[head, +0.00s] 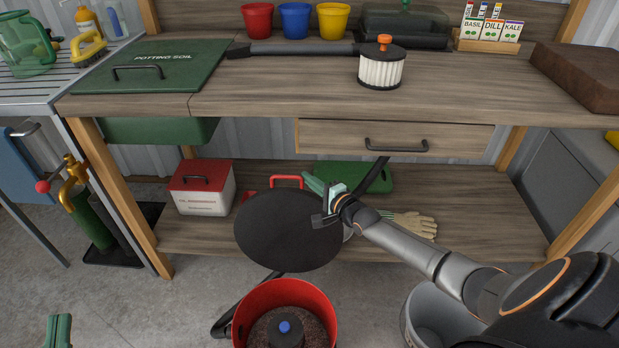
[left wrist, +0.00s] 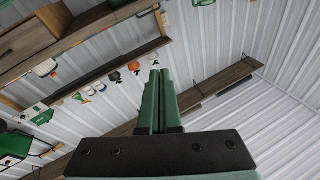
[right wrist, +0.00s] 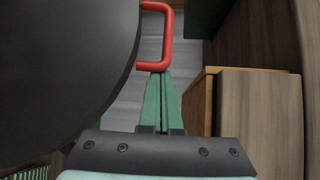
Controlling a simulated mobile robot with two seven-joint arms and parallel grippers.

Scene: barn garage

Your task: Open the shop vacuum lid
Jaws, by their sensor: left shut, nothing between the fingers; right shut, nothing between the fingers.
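The shop vacuum's red tub (head: 250,312) stands on the floor with its top open, and a blue-capped part (head: 285,327) shows inside. Its round black lid (head: 280,235) is tilted up behind the tub, with its dark underside facing me. The lid's red handle (head: 286,180) shows past its far edge. My right gripper (head: 310,182) is shut and empty beside the lid's upper right edge. In the right wrist view its fingertips (right wrist: 160,76) are by the red handle (right wrist: 167,45); I cannot tell whether they touch. My left gripper (head: 58,330) is shut and empty at the lower left.
The wooden workbench (head: 260,98) stands behind the vacuum; its lower shelf (head: 470,205) holds a red-lidded white box (head: 202,190) and gloves (head: 412,222). A grey bucket (head: 425,312) stands right of the tub. Floor to the tub's left is mostly clear, apart from a black hose.

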